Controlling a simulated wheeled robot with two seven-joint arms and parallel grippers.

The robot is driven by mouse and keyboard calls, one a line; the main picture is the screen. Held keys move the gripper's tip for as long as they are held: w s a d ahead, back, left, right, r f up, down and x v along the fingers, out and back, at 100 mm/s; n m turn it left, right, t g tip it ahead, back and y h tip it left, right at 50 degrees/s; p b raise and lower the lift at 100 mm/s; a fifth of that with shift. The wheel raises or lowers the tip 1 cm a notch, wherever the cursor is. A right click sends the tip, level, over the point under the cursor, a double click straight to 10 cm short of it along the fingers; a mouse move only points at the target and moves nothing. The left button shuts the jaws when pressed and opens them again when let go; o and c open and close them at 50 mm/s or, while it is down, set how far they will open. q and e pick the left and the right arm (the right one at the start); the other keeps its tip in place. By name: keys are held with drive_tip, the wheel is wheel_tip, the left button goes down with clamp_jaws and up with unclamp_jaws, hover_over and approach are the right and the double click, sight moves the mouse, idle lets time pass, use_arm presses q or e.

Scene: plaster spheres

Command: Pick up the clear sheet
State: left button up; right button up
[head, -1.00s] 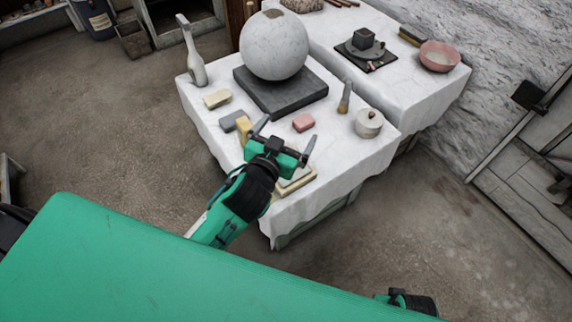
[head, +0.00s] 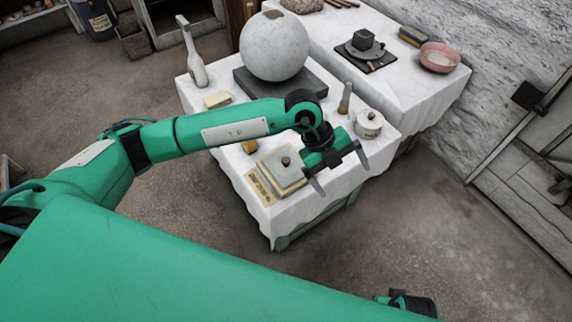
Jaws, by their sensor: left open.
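A pale, greenish, see-through sheet (head: 279,161) with a small dark knob on it lies on a cream block near the front of the near white-draped table (head: 300,217). I take it to be the clear sheet. My left gripper (head: 340,171) is open and empty, with its two grey fingers spread. My right gripper does not show clearly; only a green and black part of mine is at the bottom edge.
A yellowish strip (head: 261,186) lies left of the sheet. A large white sphere (head: 274,46) stands on a dark slab behind my forearm. A lidded pot (head: 369,124) stands close behind the gripper.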

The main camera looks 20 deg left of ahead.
use_arm(q)
drive_tip(key=w+a+n+t+y, duration=0.1)
drive_tip(key=w+a+n+y, duration=0.1)
drive_tip(key=w+a+y, duration=0.35)
drive_tip(key=w+a+n+t+y, duration=0.1)
drive_tip(key=w+a+y, duration=0.1)
drive_tip(key=a, duration=0.7)
hover_over(286, 159)
drive_tip(key=s, duration=0.1)
drive_tip(key=f, duration=0.8)
drive_tip(key=shift+d, duration=0.4)
drive_tip(key=shift+w+a+f, duration=0.15)
drive_tip(key=shift+f, duration=0.85)
drive_tip(key=shift+w+a+f, duration=0.1)
drive_tip(key=shift+w+f, duration=0.05)
drive_tip(key=shift+f, duration=0.9)
drive_tip(key=shift+w+a+f, duration=0.15)
drive_tip(key=shift+f, duration=0.85)
drive_tip(key=c, duration=0.7)
